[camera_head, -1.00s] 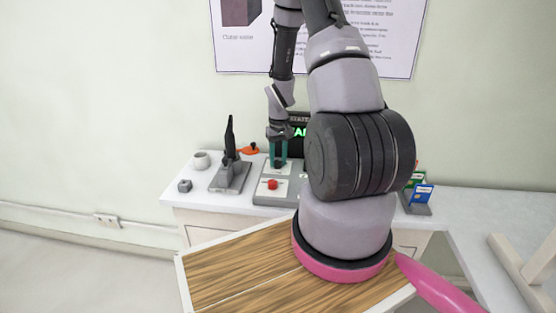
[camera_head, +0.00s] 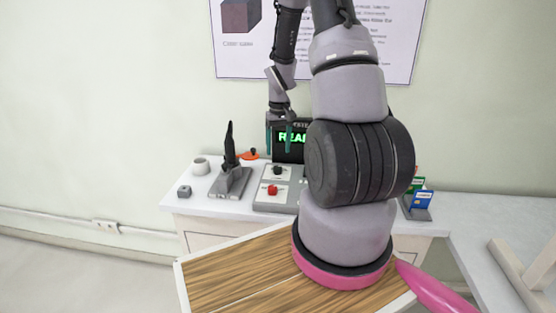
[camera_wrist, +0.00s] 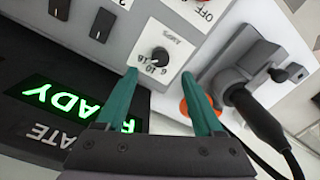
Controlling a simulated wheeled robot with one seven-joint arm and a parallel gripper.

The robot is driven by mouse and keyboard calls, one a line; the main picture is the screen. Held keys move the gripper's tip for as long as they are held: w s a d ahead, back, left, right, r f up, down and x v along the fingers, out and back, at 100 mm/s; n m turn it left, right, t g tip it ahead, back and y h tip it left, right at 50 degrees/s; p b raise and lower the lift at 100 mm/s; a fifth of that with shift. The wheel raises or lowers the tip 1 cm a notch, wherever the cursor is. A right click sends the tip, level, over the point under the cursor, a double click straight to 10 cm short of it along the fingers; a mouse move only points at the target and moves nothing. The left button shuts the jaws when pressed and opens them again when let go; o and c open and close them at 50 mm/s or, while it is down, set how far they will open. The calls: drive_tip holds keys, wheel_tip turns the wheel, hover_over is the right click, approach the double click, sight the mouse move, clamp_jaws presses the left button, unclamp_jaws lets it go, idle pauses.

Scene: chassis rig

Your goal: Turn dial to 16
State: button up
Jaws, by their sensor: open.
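The dial is a small black knob (camera_wrist: 160,54) on a pale plate marked AMPS, with the numbers 6, 10 and 16 beside it in the wrist view. A pale mark shows on the knob, but I cannot tell surely which number it points to. In the head view the knob (camera_head: 277,170) sits on the grey panel (camera_head: 262,201) behind a red button (camera_head: 272,190). My gripper (camera_head: 279,137) is open and empty, raised above the knob. Its two green fingers (camera_wrist: 161,73) stand apart on either side of the knob's line in the wrist view, not touching it.
A black screen (camera_wrist: 60,110) with green READY text stands behind the panel. A grey unit with a black upright handle (camera_head: 230,150) stands left of the panel.

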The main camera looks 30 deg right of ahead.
drive_tip(key=shift+r, duration=1.8)
drive_tip(key=s+a+r+m+t, duration=0.1)
drive_tip(key=s+a+r+t, duration=0.2)
drive_tip(key=r, duration=0.7)
drive_tip(key=s+a+r+m+t, duration=0.1)
drive_tip(key=s+a+r, duration=0.25)
drive_tip(key=r, duration=0.65)
drive_tip(key=s+a+r+t+y, duration=0.1)
drive_tip(key=s+a+r+t, duration=0.2)
drive_tip(key=s+a+r, duration=0.4)
drive_tip(key=s+r, duration=0.3)
drive_tip(key=s, duration=0.3)
drive_tip(key=shift+s+r+m+y, duration=0.2)
drive_tip(key=shift+s+m+y, duration=0.05)
drive_tip(key=shift+m+y, duration=0.15)
